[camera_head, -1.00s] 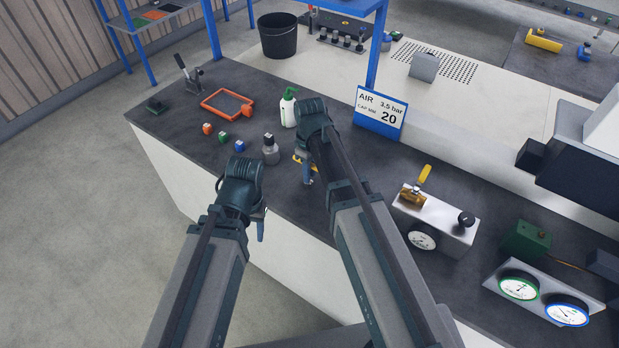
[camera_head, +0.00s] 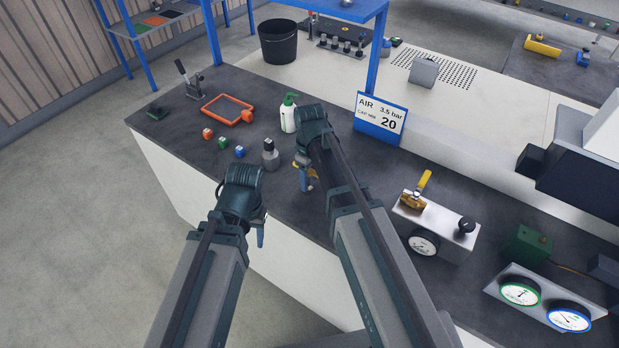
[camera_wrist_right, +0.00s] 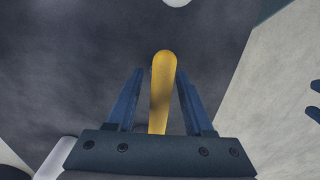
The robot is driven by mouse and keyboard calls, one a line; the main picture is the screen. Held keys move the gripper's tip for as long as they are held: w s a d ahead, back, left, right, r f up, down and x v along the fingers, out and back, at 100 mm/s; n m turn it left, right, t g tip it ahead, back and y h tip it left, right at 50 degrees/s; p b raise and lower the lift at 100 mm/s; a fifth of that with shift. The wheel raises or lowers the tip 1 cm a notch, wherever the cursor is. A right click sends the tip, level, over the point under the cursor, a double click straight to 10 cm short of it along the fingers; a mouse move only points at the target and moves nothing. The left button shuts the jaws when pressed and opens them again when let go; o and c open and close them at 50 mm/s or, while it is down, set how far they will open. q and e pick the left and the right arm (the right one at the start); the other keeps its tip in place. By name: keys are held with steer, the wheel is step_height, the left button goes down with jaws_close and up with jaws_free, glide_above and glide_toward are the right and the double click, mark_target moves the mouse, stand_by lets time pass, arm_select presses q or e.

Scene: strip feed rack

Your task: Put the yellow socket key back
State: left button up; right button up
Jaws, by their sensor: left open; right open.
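The yellow socket key (camera_wrist_right: 161,85) lies on the dark bench top. In the right wrist view its rounded yellow bar stands between the two blue fingers of my right gripper (camera_wrist_right: 160,95), with gaps on both sides. The gripper is open around it, and the bar's lower end is hidden by the gripper body. In the head view only a little yellow of the key (camera_head: 296,165) shows beside my right gripper (camera_head: 304,183). My left gripper (camera_head: 261,236) is open and empty, off the bench's front edge, mostly hidden behind its own wrist.
A grey bottle (camera_head: 270,156) and a white-green spray bottle (camera_head: 288,116) stand close to my right gripper. Small coloured cubes (camera_head: 223,143) and an orange frame (camera_head: 228,110) lie further left. A blue AIR sign (camera_head: 380,118) and a gauge block with a yellow-handled valve (camera_head: 437,222) are to the right.

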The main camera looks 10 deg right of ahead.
step_height(320, 180, up, 12)
steer(key=p, duration=1.2)
steer(key=shift+r, duration=0.15)
steer(key=s+a+m, duration=0.2)
steer(key=s+a, duration=0.1)
steer(key=s, duration=0.5)
steer(key=s+a+m+h, duration=0.1)
steer(key=s+a+m, duration=0.2)
steer(key=s, duration=0.5)
steer(key=shift+s+a, duration=0.2)
steer(key=shift+s, duration=0.05)
